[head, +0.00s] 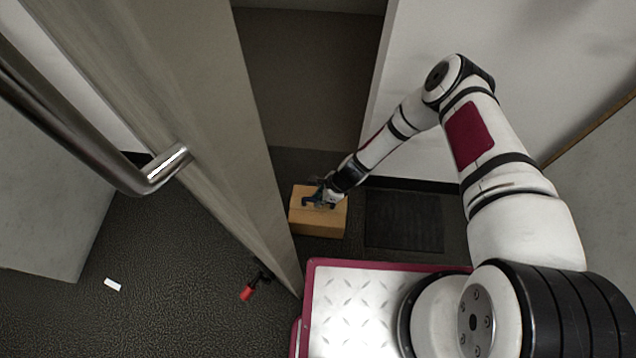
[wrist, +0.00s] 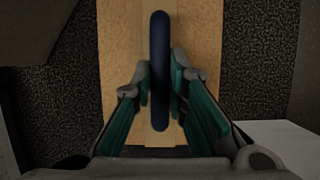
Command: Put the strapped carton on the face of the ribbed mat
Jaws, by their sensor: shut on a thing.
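The strapped carton (head: 318,222) is a tan box left of the ribbed mat in the head view. In the wrist view the carton (wrist: 205,45) lies below my fingers, with a paler band along its middle and a dark blue handle loop (wrist: 160,60) on top. My gripper (head: 322,198) is at the carton's top. In the wrist view my gripper (wrist: 162,92) has its two green-padded fingers closed on either side of the handle. The ribbed mat (head: 404,220) is a dark, bare rectangle on the floor right of the carton. Whether the carton touches the floor is not clear.
A tall door panel (head: 190,110) with a metal bar handle (head: 75,125) stands at the left, close to the carton. A white wall (head: 560,60) is behind the mat. A red-ended object (head: 248,292) and a small white piece (head: 112,285) lie low at the left.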

